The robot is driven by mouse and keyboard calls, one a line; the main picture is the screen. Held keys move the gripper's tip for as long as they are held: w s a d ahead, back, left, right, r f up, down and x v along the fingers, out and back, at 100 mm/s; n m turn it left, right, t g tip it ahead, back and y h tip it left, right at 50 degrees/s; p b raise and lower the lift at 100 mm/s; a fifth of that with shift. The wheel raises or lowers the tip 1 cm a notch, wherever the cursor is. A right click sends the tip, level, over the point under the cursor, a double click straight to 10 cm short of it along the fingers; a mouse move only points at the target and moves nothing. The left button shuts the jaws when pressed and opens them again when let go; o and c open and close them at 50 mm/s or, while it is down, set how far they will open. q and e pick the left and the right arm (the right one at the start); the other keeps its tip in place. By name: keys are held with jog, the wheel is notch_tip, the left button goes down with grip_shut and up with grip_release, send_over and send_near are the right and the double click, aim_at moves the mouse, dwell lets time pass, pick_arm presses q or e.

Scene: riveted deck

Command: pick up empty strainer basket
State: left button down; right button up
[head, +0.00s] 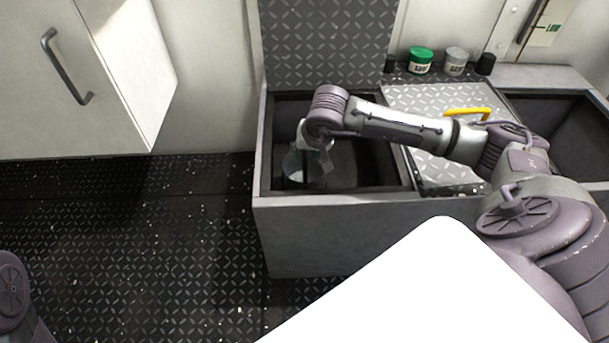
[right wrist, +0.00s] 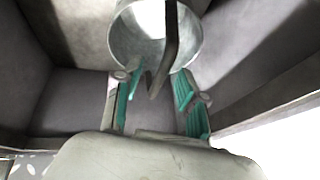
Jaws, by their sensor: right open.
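The strainer basket (right wrist: 130,42) is a grey metal round vessel with a dark bar-like handle (right wrist: 168,50) across it. In the head view the basket (head: 293,168) is inside the left compartment of the grey bin unit, partly hidden by my right wrist. My right gripper (right wrist: 157,90) is open, its green-padded fingers pointing at the basket. The handle's lower end appears between the fingers, with space on both sides. I cannot tell whether the fingers touch it. In the head view the right gripper (head: 322,160) reaches down into the compartment. My left gripper is out of view.
The compartment's walls (head: 262,150) stand close around the gripper. Its patterned lid (head: 325,45) is raised behind. A closed patterned lid (head: 425,105) with a yellow handle (head: 467,113) lies to the right. Green (head: 420,60) and grey (head: 455,61) jars stand at the back. A cabinet door (head: 125,70) is at upper left.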

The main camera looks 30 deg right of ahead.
jog(key=shift+c, duration=0.3)
grip_shut()
dwell(0.3)
